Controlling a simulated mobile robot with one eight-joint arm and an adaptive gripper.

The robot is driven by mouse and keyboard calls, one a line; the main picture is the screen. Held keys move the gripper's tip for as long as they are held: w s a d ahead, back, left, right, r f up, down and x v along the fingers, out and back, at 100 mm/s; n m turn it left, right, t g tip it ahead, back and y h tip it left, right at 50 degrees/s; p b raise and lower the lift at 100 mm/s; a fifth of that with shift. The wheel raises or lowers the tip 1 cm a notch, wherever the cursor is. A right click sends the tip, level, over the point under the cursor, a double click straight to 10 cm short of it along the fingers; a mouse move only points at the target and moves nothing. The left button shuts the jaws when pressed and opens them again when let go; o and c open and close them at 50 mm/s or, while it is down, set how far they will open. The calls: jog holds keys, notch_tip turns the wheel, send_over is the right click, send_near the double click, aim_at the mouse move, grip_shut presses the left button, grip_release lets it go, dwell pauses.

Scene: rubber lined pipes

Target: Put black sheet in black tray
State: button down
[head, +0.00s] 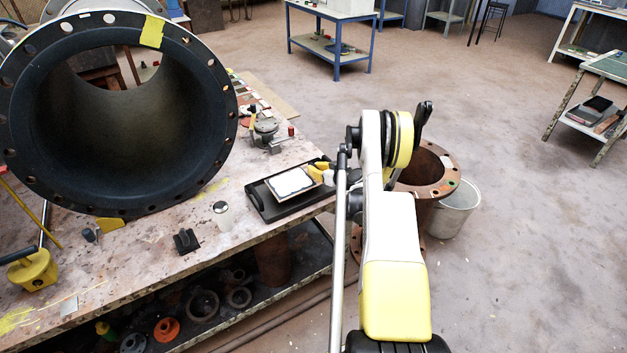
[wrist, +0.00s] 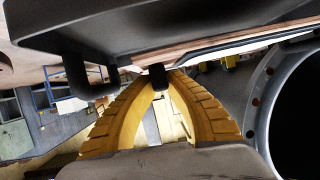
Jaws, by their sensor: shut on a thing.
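The black tray (head: 258,197) lies near the right end of the workbench. A flat rectangular sheet (head: 291,184), bright white on top with a thin brown edge, shows over the tray; I cannot tell whether it touches the tray floor. No sheet with a clearly black face shows. My gripper (head: 321,171) has yellow fingers at this sheet's right end and is shut on it. In the wrist view my yellow fingers (wrist: 160,75) close together beneath a pale, brown-edged strip and a dark panel; the grip point is partly hidden.
A large black-lined pipe (head: 22,112) stands on the bench (head: 160,255) left of the tray. A grey metal device (head: 266,130) sits behind the tray, a white cup (head: 222,215) to its left. A rusty flanged pipe (head: 445,160) and a bucket (head: 455,212) stand to the right.

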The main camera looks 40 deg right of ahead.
jog(key=shift+w+f, duration=0.2)
jog(key=shift+w, duration=0.15)
jog(key=shift+f, duration=0.2)
notch_tip(320, 180, down, 4)
jog(key=shift+r+b, duration=0.15)
jog(key=shift+b, duration=0.95)
jog(key=shift+r, duration=0.1)
jog(key=c, duration=1.5)
grip_release()
